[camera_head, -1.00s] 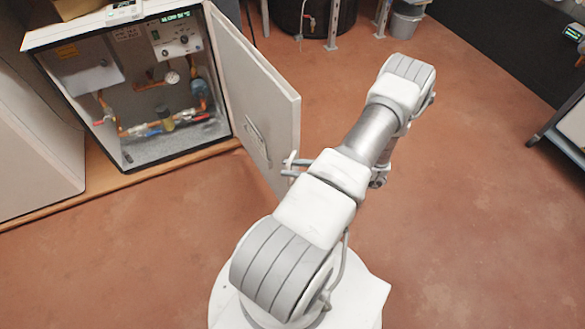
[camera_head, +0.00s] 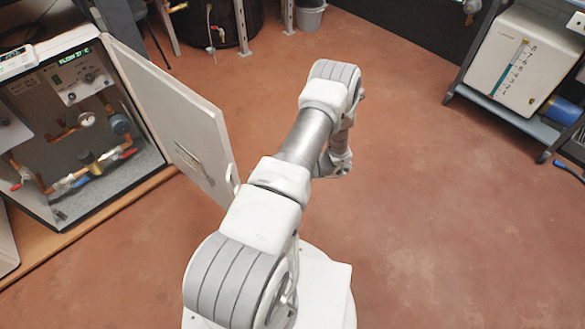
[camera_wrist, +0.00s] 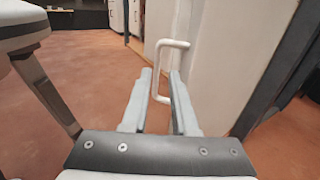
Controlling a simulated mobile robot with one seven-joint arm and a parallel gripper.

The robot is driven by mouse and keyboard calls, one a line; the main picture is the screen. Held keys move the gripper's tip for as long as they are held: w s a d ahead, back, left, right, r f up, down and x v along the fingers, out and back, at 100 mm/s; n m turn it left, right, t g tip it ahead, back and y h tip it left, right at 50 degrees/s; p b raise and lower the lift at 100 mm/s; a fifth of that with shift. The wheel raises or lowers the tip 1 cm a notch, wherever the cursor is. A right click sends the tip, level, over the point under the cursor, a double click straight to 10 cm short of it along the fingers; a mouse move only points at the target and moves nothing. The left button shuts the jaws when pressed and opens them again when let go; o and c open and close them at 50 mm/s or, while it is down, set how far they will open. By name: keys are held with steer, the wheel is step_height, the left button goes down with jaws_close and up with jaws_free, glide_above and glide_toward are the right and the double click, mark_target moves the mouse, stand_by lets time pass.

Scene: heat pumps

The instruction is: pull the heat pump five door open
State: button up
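The heat pump cabinet (camera_head: 150,140) at the left has its front open, with pipes and a gauge showing inside. Its pale door (camera_head: 175,115) stands swung out toward my arm. A white bar handle (camera_head: 233,180) sits by the door's free edge, and it also shows in the wrist view (camera_wrist: 157,70). In the wrist view my gripper (camera_wrist: 161,75) has its fingers apart, with the upright bar of the handle between or just beyond the tips, nearer the left finger. I cannot tell whether a finger touches it. My arm hides the gripper in the head view.
A shelf rack (camera_head: 465,75) with a white tank (camera_head: 510,65) stands at the right. A dark vat (camera_head: 225,20) and a grey bucket (camera_head: 309,15) are at the back. The red-brown floor (camera_head: 420,200) between is clear.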

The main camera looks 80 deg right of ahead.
steer(key=v, duration=0.9)
steer(key=shift+d+r, duration=0.1)
steer(key=shift+d, duration=0.1)
